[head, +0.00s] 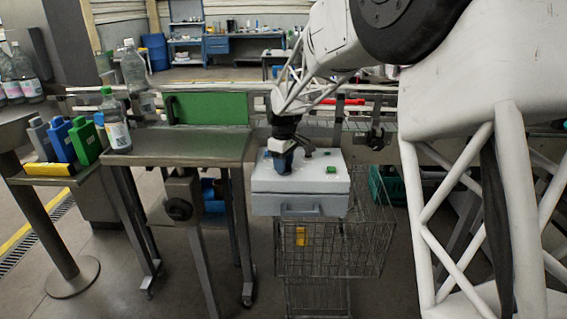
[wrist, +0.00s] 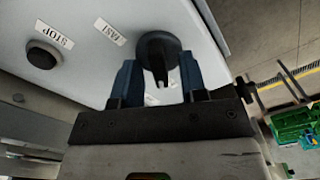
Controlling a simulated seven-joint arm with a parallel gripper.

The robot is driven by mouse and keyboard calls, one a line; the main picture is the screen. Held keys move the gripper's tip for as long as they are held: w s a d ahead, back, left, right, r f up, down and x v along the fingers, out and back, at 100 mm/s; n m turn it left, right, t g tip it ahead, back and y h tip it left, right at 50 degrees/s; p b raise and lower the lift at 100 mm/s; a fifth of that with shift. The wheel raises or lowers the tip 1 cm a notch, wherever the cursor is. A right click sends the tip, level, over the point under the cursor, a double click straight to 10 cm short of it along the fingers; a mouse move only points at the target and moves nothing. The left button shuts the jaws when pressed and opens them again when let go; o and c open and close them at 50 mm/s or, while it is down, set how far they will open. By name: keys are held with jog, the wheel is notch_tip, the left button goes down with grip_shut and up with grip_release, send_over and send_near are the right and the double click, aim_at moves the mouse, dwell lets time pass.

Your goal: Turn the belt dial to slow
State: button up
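The belt dial (wrist: 158,46) is a dark round knob on the white control box (wrist: 90,75), with a narrow bar pointing down toward my gripper in the wrist view. A FAST label (wrist: 110,32) is to its left. Small white marks show between the fingers, too hidden to read; I see no readable slow label. My gripper (wrist: 158,72) has its blue fingers apart, one on each side of the dial's lower part, with gaps visible beside the bar. In the head view my gripper (head: 283,163) is low over the white box (head: 300,190), and the dial is not clearly visible.
A black knob (wrist: 43,54) marked STOP is at the left of the panel. A green button (head: 331,170) is on the box's right side. A wire cart (head: 335,245) stands around and below the box. A steel table (head: 185,148) with bottles is to the left.

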jog(key=shift+r, duration=3.9)
